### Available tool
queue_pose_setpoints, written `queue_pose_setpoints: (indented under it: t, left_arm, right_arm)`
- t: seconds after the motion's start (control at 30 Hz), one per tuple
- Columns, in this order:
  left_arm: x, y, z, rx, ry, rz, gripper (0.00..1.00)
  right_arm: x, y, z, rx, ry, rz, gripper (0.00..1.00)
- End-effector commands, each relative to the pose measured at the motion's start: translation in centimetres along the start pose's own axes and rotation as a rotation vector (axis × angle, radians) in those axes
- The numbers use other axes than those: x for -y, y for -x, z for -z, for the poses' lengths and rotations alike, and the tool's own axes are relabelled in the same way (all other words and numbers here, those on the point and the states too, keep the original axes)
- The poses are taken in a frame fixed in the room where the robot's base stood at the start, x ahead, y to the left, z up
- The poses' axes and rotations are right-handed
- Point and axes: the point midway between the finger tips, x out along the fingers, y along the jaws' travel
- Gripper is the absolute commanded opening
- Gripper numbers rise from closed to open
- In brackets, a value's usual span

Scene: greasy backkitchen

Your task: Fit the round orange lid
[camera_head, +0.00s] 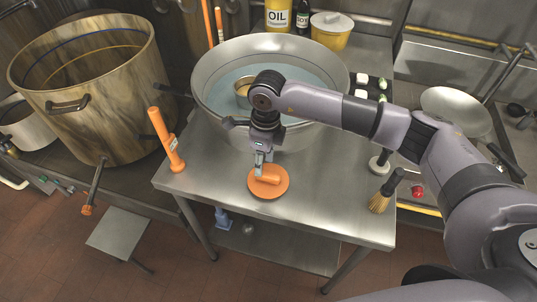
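The round orange lid (260,191) lies flat on the steel table (215,172), near its front middle. A raised orange bar handle crosses its top. My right gripper (264,171) points down directly over the lid, its fingertips at the handle. The fingers look close together, but I cannot tell whether they are shut on the handle. My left gripper is not in view. I cannot tell which container matches the lid.
A big steel basin (213,62) with water and a small pot stands behind the lid. An orange-handled tool (165,140) stands at the table's left edge. A brush (381,199) is at the right edge. A huge stockpot (105,115) stands left.

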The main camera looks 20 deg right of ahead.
Motion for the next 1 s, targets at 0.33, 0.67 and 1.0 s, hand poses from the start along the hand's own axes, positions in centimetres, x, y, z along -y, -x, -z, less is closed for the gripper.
queue_pose_setpoints:
  t: [0.33,0.67,1.0]
  left_arm:
    - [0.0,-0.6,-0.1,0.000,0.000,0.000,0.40]
    - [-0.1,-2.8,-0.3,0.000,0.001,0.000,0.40]
    - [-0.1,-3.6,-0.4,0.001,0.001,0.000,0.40]
  right_arm:
    - [1.7,-0.7,1.4,-0.062,-0.009,0.051,0.37]
    - [1.8,-5.0,1.6,-0.060,-0.008,0.049,0.37]
    - [1.9,-6.8,1.7,-0.058,-0.008,0.049,0.25]
